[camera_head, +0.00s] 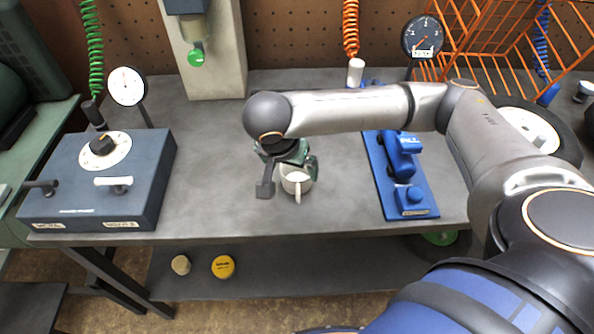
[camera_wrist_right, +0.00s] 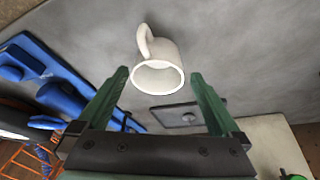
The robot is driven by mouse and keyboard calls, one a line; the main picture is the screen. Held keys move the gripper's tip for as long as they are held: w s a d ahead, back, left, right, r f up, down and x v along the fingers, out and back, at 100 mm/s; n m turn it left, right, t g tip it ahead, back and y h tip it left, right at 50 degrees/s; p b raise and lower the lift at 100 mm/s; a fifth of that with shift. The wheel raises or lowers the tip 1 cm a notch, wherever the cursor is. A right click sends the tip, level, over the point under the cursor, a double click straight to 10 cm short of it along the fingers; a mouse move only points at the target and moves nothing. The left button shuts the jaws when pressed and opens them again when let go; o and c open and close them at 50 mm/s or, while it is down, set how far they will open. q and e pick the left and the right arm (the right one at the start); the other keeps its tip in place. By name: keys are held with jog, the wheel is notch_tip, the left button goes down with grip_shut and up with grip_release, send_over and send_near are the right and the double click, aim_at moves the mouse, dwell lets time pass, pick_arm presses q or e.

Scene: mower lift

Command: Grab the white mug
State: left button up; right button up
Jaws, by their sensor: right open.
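The white mug (camera_head: 297,184) stands on the grey workbench, with its handle toward the front edge. My right gripper (camera_head: 287,174) is just above and behind it and hides part of its rim. In the right wrist view the mug (camera_wrist_right: 158,68) shows its open rim just beyond and between the tips of my right gripper (camera_wrist_right: 160,80). The green fingers are spread wide, with nothing between them. My left gripper is not in the head view.
A blue fixture (camera_head: 403,180) lies to the right of the mug. A dark control box (camera_head: 100,180) stands at the left, and a pale column (camera_head: 215,60) at the back. The grey bench top (camera_head: 210,150) is clear left of the mug. A lower shelf holds a yellow disc (camera_head: 223,267).

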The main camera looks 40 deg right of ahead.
aim_at(298, 179)
jog(key=x, duration=0.4)
jog(key=shift+s+d+b, duration=0.1)
jog(key=shift+s+b, duration=0.05)
jog(key=shift+b, duration=0.15)
jog(key=shift+f, duration=0.2)
jog(key=shift+c, duration=0.2)
jog(key=c, duration=1.1)
jog(key=shift+r, duration=0.15)
